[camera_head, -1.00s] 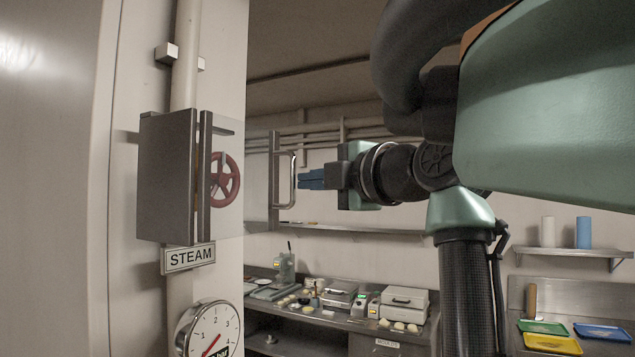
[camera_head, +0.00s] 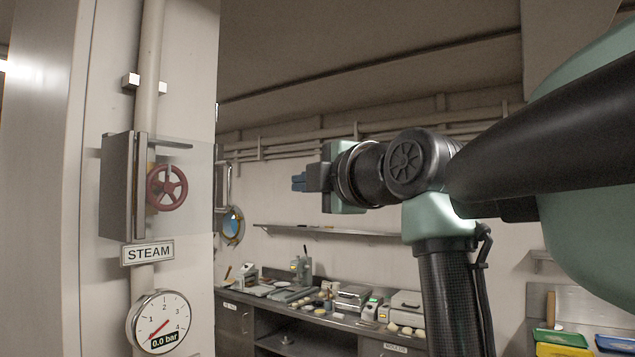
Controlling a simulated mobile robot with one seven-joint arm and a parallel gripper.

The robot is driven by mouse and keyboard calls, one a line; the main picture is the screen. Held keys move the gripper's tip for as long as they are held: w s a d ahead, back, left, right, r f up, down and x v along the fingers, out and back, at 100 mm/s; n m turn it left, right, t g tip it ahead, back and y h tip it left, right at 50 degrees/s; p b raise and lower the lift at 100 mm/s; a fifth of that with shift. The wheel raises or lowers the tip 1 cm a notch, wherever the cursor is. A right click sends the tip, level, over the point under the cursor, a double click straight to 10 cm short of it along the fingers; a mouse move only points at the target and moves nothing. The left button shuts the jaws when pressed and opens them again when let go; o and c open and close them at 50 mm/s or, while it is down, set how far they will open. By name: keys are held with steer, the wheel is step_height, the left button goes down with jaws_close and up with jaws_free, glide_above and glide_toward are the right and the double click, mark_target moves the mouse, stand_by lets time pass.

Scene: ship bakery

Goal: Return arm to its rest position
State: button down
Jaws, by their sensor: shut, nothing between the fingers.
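My arm bends at the wrist and runs out of the right side of the picture. The gripper is clear of the steam valve box (camera_head: 118,186) at the left, whose clear door stands open. A red handwheel (camera_head: 167,188) shows inside the box.
A STEAM sign (camera_head: 148,252) and a round gauge (camera_head: 159,322) reading 0.0 bar are on the left wall. A counter (camera_head: 262,313) with bakery tools runs along the back. A wall shelf (camera_head: 325,230) is behind my arm. Coloured trays (camera_head: 560,338) lie at lower right.

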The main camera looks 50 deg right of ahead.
steer(key=shift+f, duration=0.1)
steer(key=shift+w+a, duration=0.1)
steer(key=shift+w, duration=0.05)
steer(key=w+a+f+m+t+y+b, duration=0.1)
steer(key=a+f+m+t+b, duration=0.2)
steer(key=a, duration=0.9)
steer(key=w+a+f+m+t+y+b, duration=0.15)
steer(key=a+f+m, duration=0.25)
steer(key=a, duration=0.7)
steer(key=s+a+f+m+t+y+b, duration=0.1)
steer(key=s+a+m+t, duration=0.4)
steer(key=s+a, duration=0.8)
steer(key=shift+s+a+f+m+t+y+b, duration=0.15)
steer(key=shift+a+f+m+t+y+b, duration=0.2)
steer(key=shift+a+f+m+y, duration=0.55)
steer(key=shift+r+m, duration=0.2)
steer(key=shift+m, duration=0.1)
